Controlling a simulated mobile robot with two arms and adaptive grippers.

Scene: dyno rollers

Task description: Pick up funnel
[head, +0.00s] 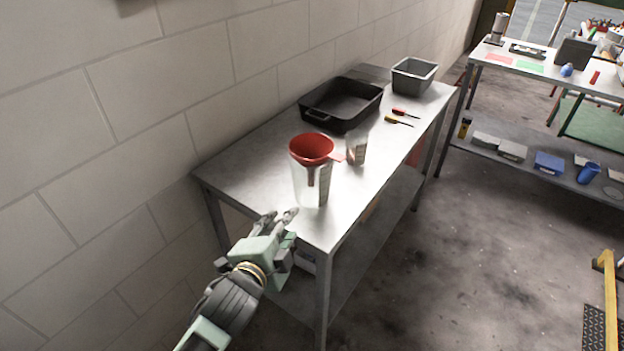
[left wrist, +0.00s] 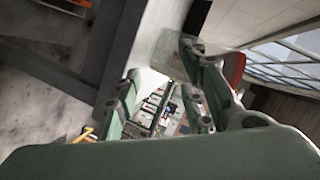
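A red funnel (head: 311,148) sits in the mouth of a clear measuring jug (head: 325,188), its spout hanging inside. The jug stands upright near the front end of the metal table (head: 250,168). My left gripper (head: 279,217) is at the table's near edge, a little in front of and below the funnel, touching neither it nor the jug. Its fingers are apart with nothing between them. In the left wrist view, the fingers (left wrist: 160,85) are spread, and the funnel's red rim (left wrist: 236,66) shows partly behind the right finger. My right gripper is not in view.
A smaller clear beaker (head: 357,148) stands behind the jug. Farther back are a black roasting tray (head: 310,112), a grey bin (head: 414,77) and two small red and yellow tools (head: 398,121). A block wall (head: 150,90) runs along the table's left side. The table's front left corner is clear.

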